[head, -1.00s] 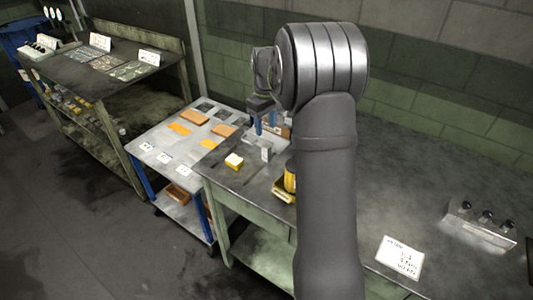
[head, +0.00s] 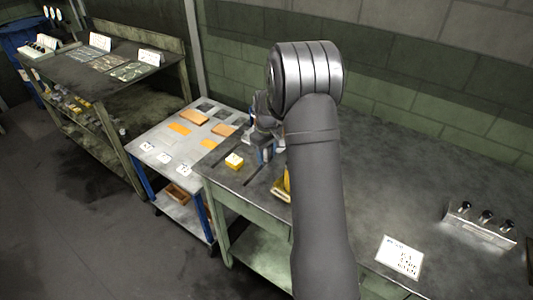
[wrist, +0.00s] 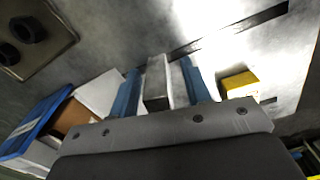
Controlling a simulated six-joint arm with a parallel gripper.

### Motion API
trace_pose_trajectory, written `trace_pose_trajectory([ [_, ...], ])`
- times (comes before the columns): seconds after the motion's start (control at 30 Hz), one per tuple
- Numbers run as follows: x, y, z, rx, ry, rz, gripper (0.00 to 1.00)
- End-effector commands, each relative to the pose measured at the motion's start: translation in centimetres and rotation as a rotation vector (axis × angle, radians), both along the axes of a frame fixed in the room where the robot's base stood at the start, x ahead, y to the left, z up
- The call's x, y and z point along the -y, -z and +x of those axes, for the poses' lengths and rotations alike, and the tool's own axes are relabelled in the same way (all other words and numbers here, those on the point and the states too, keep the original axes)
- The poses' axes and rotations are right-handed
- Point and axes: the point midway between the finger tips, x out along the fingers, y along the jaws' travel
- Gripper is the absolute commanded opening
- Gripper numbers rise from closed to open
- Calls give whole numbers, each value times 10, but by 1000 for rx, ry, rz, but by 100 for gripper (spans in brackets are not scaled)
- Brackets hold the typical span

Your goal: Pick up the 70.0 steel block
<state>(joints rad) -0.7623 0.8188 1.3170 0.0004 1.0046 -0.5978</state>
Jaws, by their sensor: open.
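A grey steel block (wrist: 157,84) shows in the wrist view between the two blue fingers of my gripper (wrist: 168,82). The fingers are apart, one on each side of the block, with a visible gap at its right. I cannot tell whether the left finger touches it or how far down the fingers reach. No size mark is readable on the block. In the head view, my gripper (head: 266,152) is low over the bench's left end. The steel block is mostly hidden there by the gripper.
A yellow block (wrist: 238,83) lies just right of the fingers; it also shows in the head view (head: 234,161). A blue-edged box (wrist: 36,122) is at left. A white sign (head: 399,256) and a metal rack with black knobs (head: 480,232) stand on the bench's right.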

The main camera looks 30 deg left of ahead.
Motion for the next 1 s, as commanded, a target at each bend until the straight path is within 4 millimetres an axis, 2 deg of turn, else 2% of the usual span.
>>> trace_pose_trajectory([
  [0.17, 0, 0, 0, 1, 0, 1, 44],
  [0.3, 0, 0, 0, 1, 0, 1, 16],
  [0.4, 0, 0, 0, 0, 0, 1, 0],
  [0.77, -1, -4, 0, 1, 0, 2, 0],
  [1.0, -1, -29, 1, 3, 0, 3, 0],
])
